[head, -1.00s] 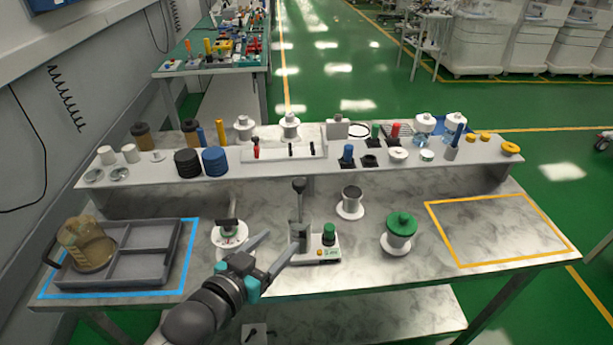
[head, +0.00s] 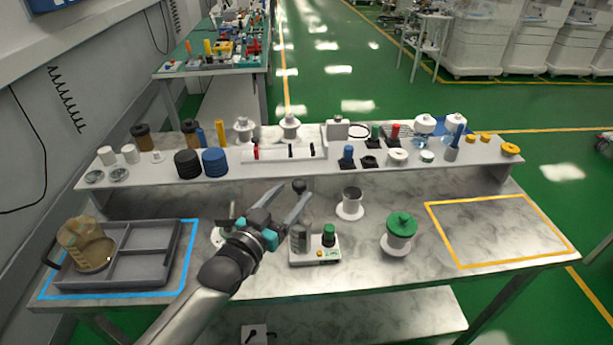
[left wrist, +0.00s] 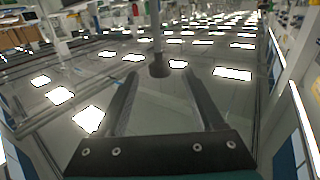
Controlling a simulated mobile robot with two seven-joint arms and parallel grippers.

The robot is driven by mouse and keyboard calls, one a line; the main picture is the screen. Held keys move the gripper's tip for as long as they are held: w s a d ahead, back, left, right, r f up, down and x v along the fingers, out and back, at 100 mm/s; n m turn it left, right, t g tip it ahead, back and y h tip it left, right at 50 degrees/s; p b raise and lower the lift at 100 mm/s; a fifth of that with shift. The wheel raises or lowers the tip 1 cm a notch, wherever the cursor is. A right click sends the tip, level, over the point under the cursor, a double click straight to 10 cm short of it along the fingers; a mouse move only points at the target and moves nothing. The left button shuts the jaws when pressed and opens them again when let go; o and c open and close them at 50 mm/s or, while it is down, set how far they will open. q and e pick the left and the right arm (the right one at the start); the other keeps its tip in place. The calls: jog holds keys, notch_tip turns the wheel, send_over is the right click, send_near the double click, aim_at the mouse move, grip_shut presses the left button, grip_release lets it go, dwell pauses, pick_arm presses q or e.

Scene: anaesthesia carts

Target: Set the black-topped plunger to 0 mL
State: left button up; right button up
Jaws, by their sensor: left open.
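The plunger's black knob (head: 299,186) stands above a grey cylinder (head: 300,238) on a small white device (head: 312,257) with a green knob (head: 329,236). My left gripper (head: 295,192) is open, its fingertips at about the height of the black knob. In the left wrist view, the black knob (left wrist: 159,67) shows between and slightly beyond the tips of the open fingers (left wrist: 158,78), with no visible contact. The plunger's rod is largely hidden by a finger in the head view. Any scale on the cylinder is too small to read. My right gripper is out of view.
A grey tray (head: 145,240) with an amber jar (head: 85,243) sits at the left. A raised shelf (head: 420,172) with several parts runs behind. The yellow-framed area (head: 500,230) is clear.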

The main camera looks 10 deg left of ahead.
aim_at(303, 181)
pick_arm(q)
jog(key=x, duration=0.7)
jog(key=shift+w+d+b, duration=0.1)
jog(key=shift+w+b, duration=0.2)
grip_shut()
dwell(0.4)
dwell(0.8)
